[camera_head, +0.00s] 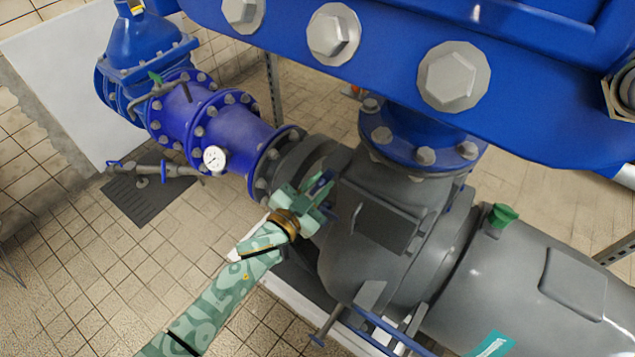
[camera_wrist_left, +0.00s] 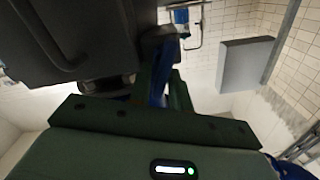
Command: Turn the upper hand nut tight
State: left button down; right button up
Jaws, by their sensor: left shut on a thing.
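My left gripper (camera_head: 312,199) comes in from the lower left and meets the left side of the grey pump housing (camera_head: 345,262). Its green fingers are closed around a small blue part (camera_head: 321,187), which looks like the upper hand nut. The fingers hide much of it, so its turn angle and tightness cannot be told. In the left wrist view the blue nut (camera_wrist_left: 158,84) shows between the fingers, beside the dark housing (camera_wrist_left: 75,40). My right gripper is in neither view.
A blue flange with large bolts (camera_head: 453,78) overhangs the upper right. A blue pipe (camera_head: 228,122) with a white gauge (camera_head: 214,158) runs to the back left. A handled cover plate (camera_head: 383,222) is beside my gripper. Tiled floor (camera_head: 75,255) is clear at the left.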

pick_arm(q)
jog(key=m, duration=0.3)
jog(key=shift+s+d+f, duration=0.1)
jog(key=shift+d+f, duration=0.05)
jog(key=m, duration=0.3)
jog(key=f+m+b, duration=0.1)
jog(key=m, duration=0.2)
jog(key=m+b, duration=0.1)
jog(key=m, duration=0.2)
jog(key=shift+s+d+f+m, duration=0.15)
jog(key=shift+s+d+m, duration=0.1)
jog(key=shift+m, duration=0.15)
jog(key=c, duration=1.5)
grip_release()
